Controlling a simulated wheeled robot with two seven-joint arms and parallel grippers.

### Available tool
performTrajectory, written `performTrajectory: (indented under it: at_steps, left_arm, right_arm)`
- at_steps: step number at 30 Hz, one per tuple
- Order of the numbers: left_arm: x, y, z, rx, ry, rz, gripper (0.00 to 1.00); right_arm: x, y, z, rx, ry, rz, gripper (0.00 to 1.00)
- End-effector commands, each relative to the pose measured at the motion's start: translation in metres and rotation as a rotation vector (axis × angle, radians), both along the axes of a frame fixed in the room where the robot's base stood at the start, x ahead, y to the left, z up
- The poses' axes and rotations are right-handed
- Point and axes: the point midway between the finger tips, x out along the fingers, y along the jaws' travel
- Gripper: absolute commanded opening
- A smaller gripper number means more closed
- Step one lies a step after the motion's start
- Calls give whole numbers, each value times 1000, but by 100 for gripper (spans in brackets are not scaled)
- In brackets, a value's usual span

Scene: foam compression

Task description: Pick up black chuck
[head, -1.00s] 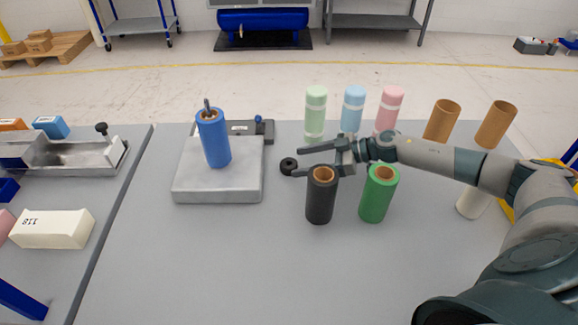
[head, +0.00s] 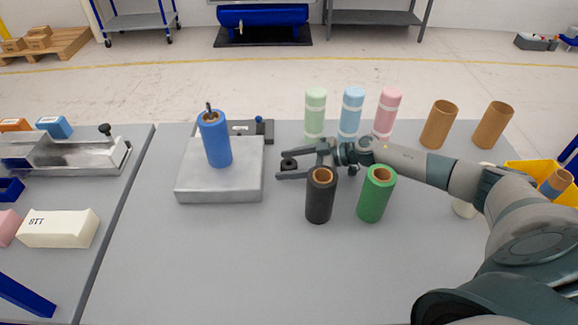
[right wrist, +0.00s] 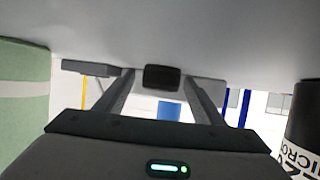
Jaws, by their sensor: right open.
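The black chuck (head: 289,163) is a small dark round piece low on the grey table, right of the grey block. My right gripper (head: 281,166) is open and low over the table, pointing left, with one finger on the far side of the chuck and one on the near side. In the right wrist view the chuck (right wrist: 161,77) shows as a dark block between the two spread fingers; whether it touches either is not clear. My left gripper is not in view.
A blue roll (head: 216,143) stands on a spindle on the grey block (head: 219,188). Black (head: 319,203) and green (head: 375,198) rolls stand close in front of my right gripper. Pale green, blue and pink rolls stand behind it. The front of the table is clear.

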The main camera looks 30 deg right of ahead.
Motion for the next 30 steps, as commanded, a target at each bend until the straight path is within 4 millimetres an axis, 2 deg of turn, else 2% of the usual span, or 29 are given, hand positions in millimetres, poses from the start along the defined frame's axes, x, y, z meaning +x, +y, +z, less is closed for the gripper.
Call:
performTrajectory:
  at_steps: [4,9,10,23,30]
  left_arm:
    - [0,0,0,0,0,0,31]
    - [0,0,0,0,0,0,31]
    - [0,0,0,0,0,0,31]
    - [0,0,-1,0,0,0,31]
    - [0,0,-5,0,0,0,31]
  right_arm:
    - [0,0,0,0,0,0,62]
    - [0,0,0,0,0,0,22]
    - [0,0,0,0,0,0,17]
    - [0,0,8,-1,-1,2,17]
    - [1,-1,39,-3,-5,2,17]
